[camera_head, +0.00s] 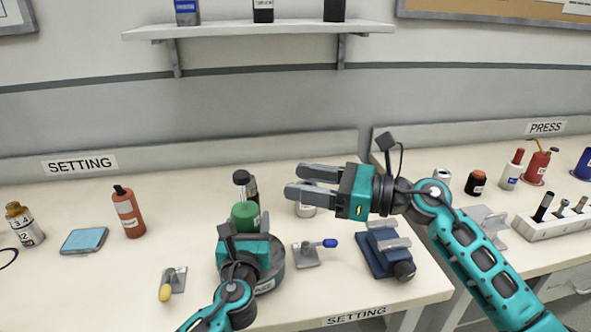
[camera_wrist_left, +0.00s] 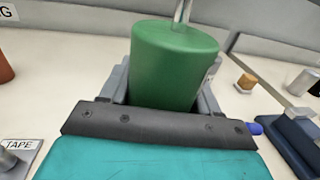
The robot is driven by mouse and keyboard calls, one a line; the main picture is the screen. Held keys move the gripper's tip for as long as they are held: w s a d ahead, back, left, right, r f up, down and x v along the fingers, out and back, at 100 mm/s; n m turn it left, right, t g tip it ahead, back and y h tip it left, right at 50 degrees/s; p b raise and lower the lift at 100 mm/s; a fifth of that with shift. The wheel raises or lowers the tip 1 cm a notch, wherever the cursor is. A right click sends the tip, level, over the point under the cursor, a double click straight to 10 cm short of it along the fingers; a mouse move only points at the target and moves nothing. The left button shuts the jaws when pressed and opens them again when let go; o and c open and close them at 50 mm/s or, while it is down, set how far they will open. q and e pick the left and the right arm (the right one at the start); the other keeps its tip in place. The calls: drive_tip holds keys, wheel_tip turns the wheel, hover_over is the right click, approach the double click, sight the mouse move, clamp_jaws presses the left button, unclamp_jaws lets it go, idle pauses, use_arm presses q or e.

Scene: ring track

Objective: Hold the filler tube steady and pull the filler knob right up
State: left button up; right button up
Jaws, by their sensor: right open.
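The filler tube is a green cylinder (camera_head: 245,215) standing on a round grey base (camera_head: 268,284). A thin metal rod rises from its top in the left wrist view. The dark filler knob (camera_head: 241,177) sits above the tube in the head view; it is out of the wrist frame. My left gripper has a grey finger on each side of the green tube (camera_wrist_left: 175,65), apparently touching it.
A blue-handled clamp (camera_head: 307,256) and a blue vise-like fixture (camera_head: 384,250) sit right of the base. A yellow-handled clamp (camera_head: 172,283) and an orange bottle (camera_head: 128,212) stand left. A wall shelf (camera_head: 255,29) hangs above.

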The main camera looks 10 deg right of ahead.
use_arm(q)
drive_tip(key=o, duration=0.5)
drive_tip(key=shift+o, duration=0.2)
